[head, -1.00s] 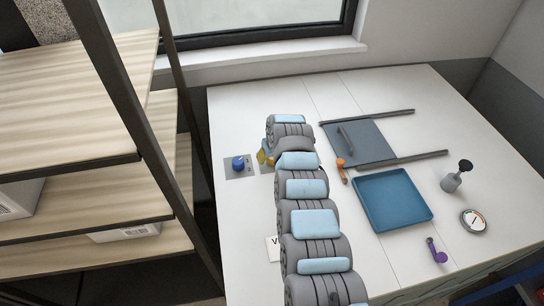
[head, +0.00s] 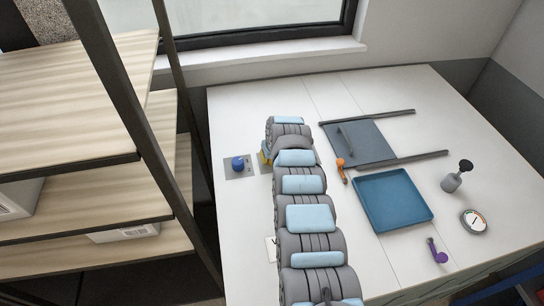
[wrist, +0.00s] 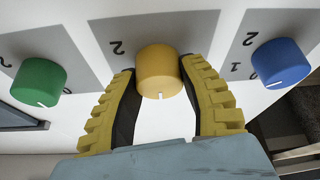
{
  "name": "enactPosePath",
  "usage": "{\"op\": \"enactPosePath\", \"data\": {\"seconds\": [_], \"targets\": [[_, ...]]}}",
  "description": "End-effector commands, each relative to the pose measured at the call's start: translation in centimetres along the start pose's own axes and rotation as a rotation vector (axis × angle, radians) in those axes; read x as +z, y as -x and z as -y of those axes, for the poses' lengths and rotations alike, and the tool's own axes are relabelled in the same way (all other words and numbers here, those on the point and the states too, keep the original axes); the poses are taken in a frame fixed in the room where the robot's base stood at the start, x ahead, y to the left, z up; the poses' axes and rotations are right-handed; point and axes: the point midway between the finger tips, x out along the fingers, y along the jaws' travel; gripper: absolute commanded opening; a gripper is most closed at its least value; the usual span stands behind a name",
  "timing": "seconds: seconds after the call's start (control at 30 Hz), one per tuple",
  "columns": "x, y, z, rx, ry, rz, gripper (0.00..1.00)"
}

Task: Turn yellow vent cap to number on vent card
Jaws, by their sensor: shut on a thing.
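In the wrist view the yellow vent cap (wrist: 159,72) sits on a grey plate (wrist: 105,27), with a white pointer line on its near side. A number 2 shows on the plate up and left of the cap. My gripper (wrist: 160,75) is shut on the cap, with a yellow ribbed finger on each side. In the head view my arm hides most of the cap and its plate. The vent card (head: 271,248) shows only a sliver with part of a letter beside my arm; its number is hidden.
In the wrist view a green cap (wrist: 39,83) is at left and a blue cap (wrist: 281,62) at right, close beside my fingers. A blue tray (head: 393,199), an orange handle (head: 341,168), a gauge (head: 474,221) and a purple handle (head: 437,251) are on the table right of my arm.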

Motion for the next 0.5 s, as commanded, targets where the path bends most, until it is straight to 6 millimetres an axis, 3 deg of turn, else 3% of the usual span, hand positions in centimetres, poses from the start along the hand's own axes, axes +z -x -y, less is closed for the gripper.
{"op": "enactPosePath", "data": {"seconds": [0.5], "targets": [[0.01, 0.04, 0.1, 0.04, -0.097, 0.005, 0.07]]}}
